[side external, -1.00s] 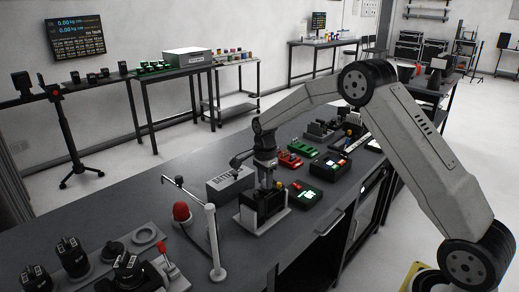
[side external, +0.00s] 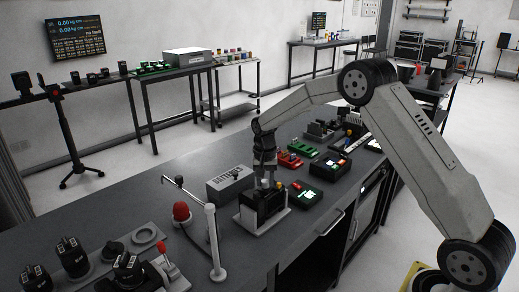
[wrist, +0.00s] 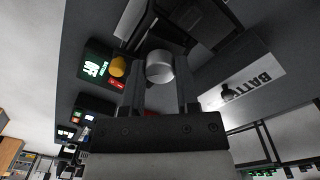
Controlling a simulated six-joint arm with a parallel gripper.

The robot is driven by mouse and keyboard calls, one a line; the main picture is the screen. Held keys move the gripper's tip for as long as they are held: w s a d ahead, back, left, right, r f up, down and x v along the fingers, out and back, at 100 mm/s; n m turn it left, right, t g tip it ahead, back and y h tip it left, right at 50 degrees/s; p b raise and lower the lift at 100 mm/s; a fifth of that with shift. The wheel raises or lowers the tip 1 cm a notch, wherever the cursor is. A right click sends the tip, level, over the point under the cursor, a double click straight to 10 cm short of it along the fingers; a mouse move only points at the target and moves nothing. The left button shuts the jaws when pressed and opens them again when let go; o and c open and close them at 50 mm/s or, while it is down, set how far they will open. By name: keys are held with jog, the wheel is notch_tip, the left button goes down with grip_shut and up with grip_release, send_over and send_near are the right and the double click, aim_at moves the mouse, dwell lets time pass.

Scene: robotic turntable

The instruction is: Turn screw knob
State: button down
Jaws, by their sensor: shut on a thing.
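A silver cylindrical screw knob (wrist: 159,66) shows between my two fingers in the wrist view. My gripper (wrist: 160,82) is shut on it, one finger on each side. In the side view my gripper (side external: 265,181) points straight down at the black block (side external: 262,205) on a white base (side external: 248,222). The knob is hidden or too small to make out there.
A grey box lettered "BATTERIES" (side external: 230,184) stands close on the left. A black device with a lit green display (side external: 305,194) lies on the right. A white post (side external: 213,240) and a red dome (side external: 181,212) stand in front.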

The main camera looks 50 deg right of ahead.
jog(key=n, duration=0.4)
jog(key=shift+n, duration=0.4)
jog(key=n, duration=0.4)
jog(key=shift+n, duration=0.3)
jog(key=n, duration=0.4)
jog(key=shift+n, duration=2.1)
jog(key=shift+c, duration=1.8)
grip_release()
